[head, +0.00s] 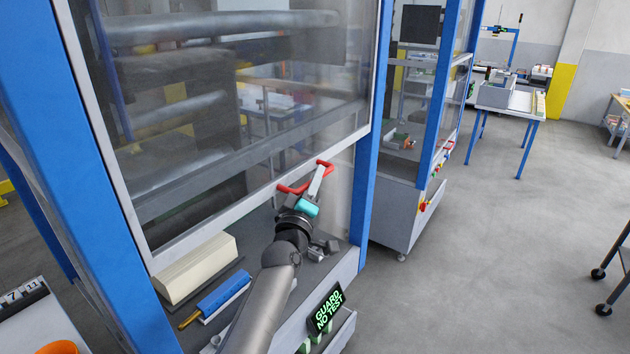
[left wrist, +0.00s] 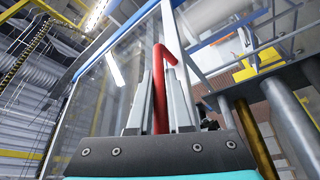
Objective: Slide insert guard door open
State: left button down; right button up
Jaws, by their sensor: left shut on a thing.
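The insert guard door (head: 230,100) is a large clear panel in a grey frame between blue posts. Its lower edge slants above the machine's deck, with an open gap below it. A red handle (head: 292,189) is on the door's lower edge; it also shows in the left wrist view (left wrist: 160,95). My left gripper (head: 316,182) is shut on the handle, with its grey fingers on either side of the red bar. The gripper hides the handle's middle. My right gripper is not in view.
A cream block (head: 196,268) and a blue-handled tool (head: 222,291) lie on the deck below the door. A black sign (head: 326,308) reads "GUARD NO TEST" in green. A second blue-framed machine (head: 410,190) stands behind. The floor at right is mostly clear.

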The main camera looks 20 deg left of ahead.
pick_arm(q)
jog(key=shift+r, duration=0.15)
jog(key=c, duration=0.8)
grip_release()
jog(key=shift+c, duration=0.2)
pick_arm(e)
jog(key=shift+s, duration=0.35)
pick_arm(q)
jog(key=shift+s, duration=0.1)
jog(key=b+v, duration=0.1)
jog(key=v, duration=1.4)
jog(key=shift+b, duration=0.3)
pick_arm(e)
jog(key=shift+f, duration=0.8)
